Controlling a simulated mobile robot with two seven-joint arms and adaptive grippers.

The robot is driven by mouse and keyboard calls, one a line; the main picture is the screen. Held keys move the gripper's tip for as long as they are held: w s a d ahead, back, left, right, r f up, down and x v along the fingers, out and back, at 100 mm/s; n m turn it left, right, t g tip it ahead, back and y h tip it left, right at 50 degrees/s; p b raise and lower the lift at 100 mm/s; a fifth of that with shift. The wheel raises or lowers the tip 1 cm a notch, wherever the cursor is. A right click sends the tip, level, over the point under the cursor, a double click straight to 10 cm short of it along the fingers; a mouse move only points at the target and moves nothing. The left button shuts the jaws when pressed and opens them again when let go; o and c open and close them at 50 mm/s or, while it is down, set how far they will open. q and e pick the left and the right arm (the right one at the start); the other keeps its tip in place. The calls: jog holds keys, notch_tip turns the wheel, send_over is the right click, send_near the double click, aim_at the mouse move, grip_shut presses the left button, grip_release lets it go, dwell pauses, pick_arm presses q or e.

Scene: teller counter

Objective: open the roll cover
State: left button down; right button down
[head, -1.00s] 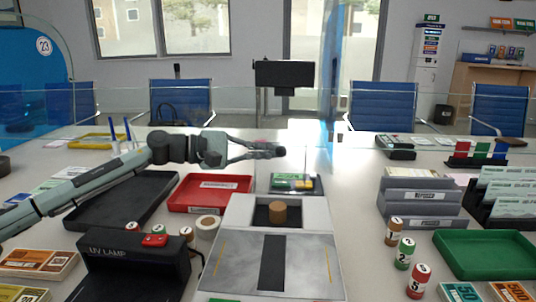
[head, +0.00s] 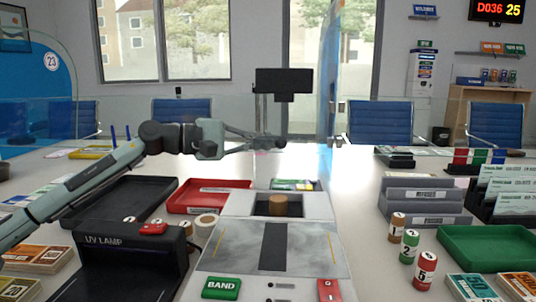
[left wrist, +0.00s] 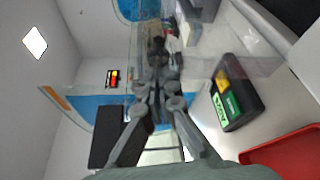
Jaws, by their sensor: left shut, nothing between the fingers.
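A grey device (head: 228,248) stands in the middle of the counter. Its flat sloping top panel has a dark stripe (head: 275,248) down the middle. Behind the panel is a pale frame around a dark recess, with a brown round piece (head: 278,205) in it. I cannot tell which part is the roll cover. Green BAND (head: 221,288) and red (head: 329,290) keys show at its front edge. My left gripper (head: 280,142) is shut and empty, higher in the picture than the recess and apart from it. It also shows in the left wrist view (left wrist: 160,45). My right gripper is not in view.
A black UV lamp (head: 125,255), a black tray (head: 128,205) and a red tray (head: 205,193) lie left. Numbered rolls (head: 409,244), a grey sorter (head: 425,194) and a green tray (head: 490,245) stand right. A dark screen (head: 284,82) stands behind.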

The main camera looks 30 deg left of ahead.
pick_arm(q)
jog(key=shift+v, duration=0.75)
jog(key=v, duration=0.6)
